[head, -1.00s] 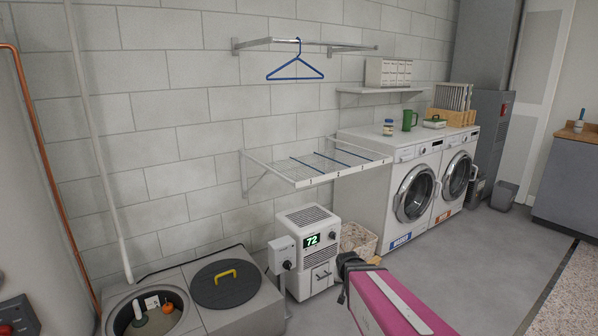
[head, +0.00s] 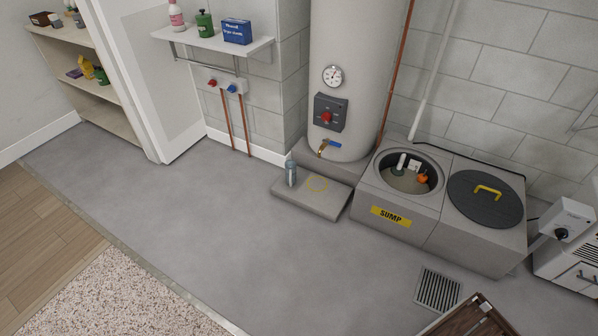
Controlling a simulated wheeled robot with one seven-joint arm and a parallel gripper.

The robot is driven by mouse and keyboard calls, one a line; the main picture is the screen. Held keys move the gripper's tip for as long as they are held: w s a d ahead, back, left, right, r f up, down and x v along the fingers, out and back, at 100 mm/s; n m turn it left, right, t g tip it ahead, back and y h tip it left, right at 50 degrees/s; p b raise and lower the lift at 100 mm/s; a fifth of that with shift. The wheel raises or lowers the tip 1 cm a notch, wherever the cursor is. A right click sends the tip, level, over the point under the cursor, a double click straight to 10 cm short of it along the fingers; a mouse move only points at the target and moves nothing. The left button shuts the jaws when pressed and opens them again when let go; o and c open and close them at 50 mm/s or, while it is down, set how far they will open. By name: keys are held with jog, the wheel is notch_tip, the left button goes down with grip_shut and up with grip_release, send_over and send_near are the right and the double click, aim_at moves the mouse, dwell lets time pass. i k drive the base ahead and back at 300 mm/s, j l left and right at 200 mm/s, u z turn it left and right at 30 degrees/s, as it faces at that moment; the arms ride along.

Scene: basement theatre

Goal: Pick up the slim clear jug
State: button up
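A slim, clear, bluish-grey vessel that looks like the jug (head: 291,173) stands upright on a low grey concrete step (head: 325,207) in front of the water heater. My gripper is not in view.
The water heater (head: 350,60) rises behind the step. The sump box (head: 395,222), with an open round pit, adjoins on the right. A floor grate (head: 437,290) and a brown wooden thing (head: 472,318) lie front right. Open grey floor (head: 210,220) stretches left.

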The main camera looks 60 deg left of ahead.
aim_at(290, 164)
jog(key=u, duration=2.75)
jog(key=i+j+u, duration=0.2)
jog(key=i, duration=0.25)
jog(key=i+j+u, duration=0.2)
jog(key=i+j, duration=0.15)
jog(key=i+j+u, duration=0.2)
jog(key=i, duration=0.35)
